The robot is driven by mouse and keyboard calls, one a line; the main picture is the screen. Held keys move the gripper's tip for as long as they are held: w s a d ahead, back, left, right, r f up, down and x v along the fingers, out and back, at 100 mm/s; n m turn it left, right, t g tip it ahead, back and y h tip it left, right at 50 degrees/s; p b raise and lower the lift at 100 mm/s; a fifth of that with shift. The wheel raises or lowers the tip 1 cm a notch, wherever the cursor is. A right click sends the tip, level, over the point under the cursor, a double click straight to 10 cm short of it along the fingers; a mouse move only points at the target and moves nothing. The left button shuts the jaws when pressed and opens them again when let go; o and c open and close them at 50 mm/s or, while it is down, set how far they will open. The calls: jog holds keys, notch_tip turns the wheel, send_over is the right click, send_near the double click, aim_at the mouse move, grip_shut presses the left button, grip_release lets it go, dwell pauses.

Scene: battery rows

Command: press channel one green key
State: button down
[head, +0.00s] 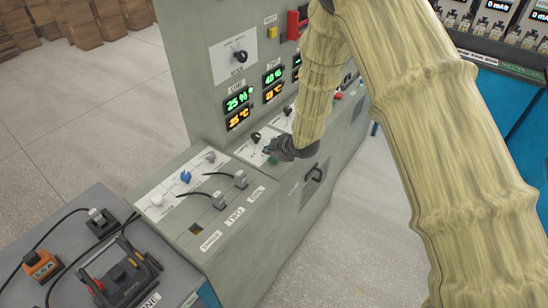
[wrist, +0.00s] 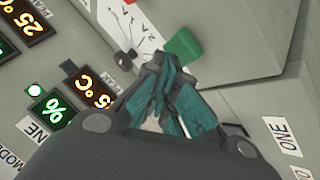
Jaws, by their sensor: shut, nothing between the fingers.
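The green key (wrist: 183,46) shows in the wrist view as a green block on the pale sloped panel, beside a dial scale and near a panel edge. My gripper (wrist: 160,66) is shut and empty, with its teal-padded fingertips just below and left of the key. I cannot tell whether they touch it. In the head view my gripper (head: 274,153) is low over the sloped control panel, under my sleeved arm, and largely covers the key area. The channel one display (head: 238,109) reads 25 % and 35 °C; a label ONE (wrist: 283,136) shows in the wrist view.
A black rotary knob (head: 255,138) sits on the panel close to my gripper. Left of it is a console with a blue knob (head: 186,176) and cabled plugs (head: 240,179). Open floor is at left.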

jog(key=shift+r, duration=0.5)
jog(key=shift+r+p, duration=1.55)
jog(key=shift+r, duration=0.95)
jog(key=shift+f, duration=0.1)
